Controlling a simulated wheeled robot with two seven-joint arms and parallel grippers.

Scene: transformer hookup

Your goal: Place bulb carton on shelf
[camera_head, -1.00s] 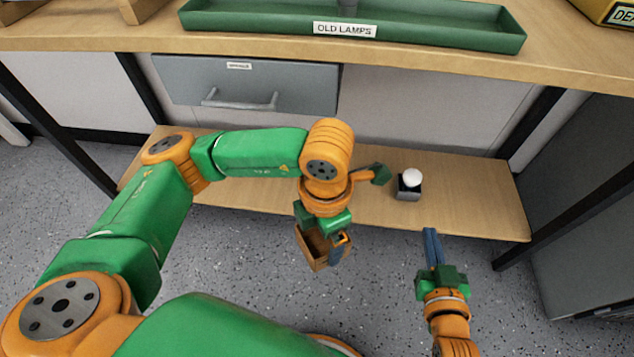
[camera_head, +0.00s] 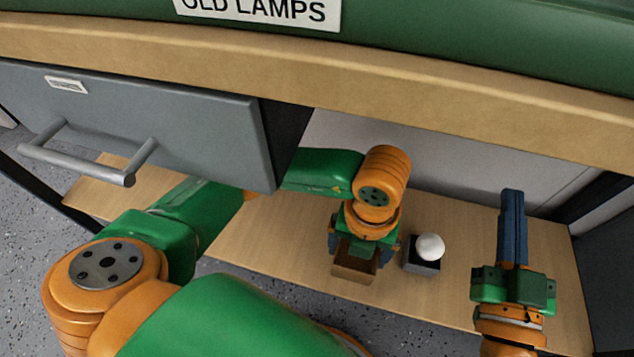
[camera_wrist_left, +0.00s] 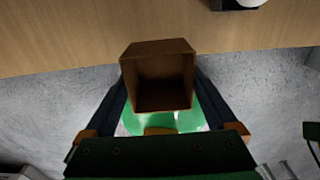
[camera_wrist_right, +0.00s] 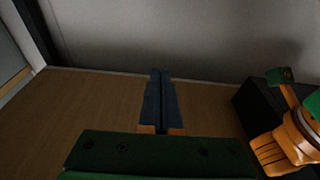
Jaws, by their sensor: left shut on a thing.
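The bulb carton (camera_head: 352,268) is a small brown open-topped box. My left gripper (camera_head: 365,243) is shut on it, and the left wrist view shows the carton (camera_wrist_left: 160,80) between the two fingers, its opening facing the camera and its inside looking empty. The shelf (camera_head: 275,232) is the low wooden board under the bench. In the head view the carton overlaps the shelf near its front edge; in the left wrist view it straddles that edge, with floor behind most of it. I cannot tell whether it touches the shelf. My right gripper (camera_head: 513,200) is shut and empty, its blue fingers together over the shelf's right part.
A white bulb (camera_head: 430,247) on a dark block (camera_head: 421,265) stands on the shelf just right of the carton. A grey drawer (camera_head: 150,115) with a bar handle and the bench top's edge (camera_head: 400,90) overhang the shelf. Bare shelf lies left of the carton.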

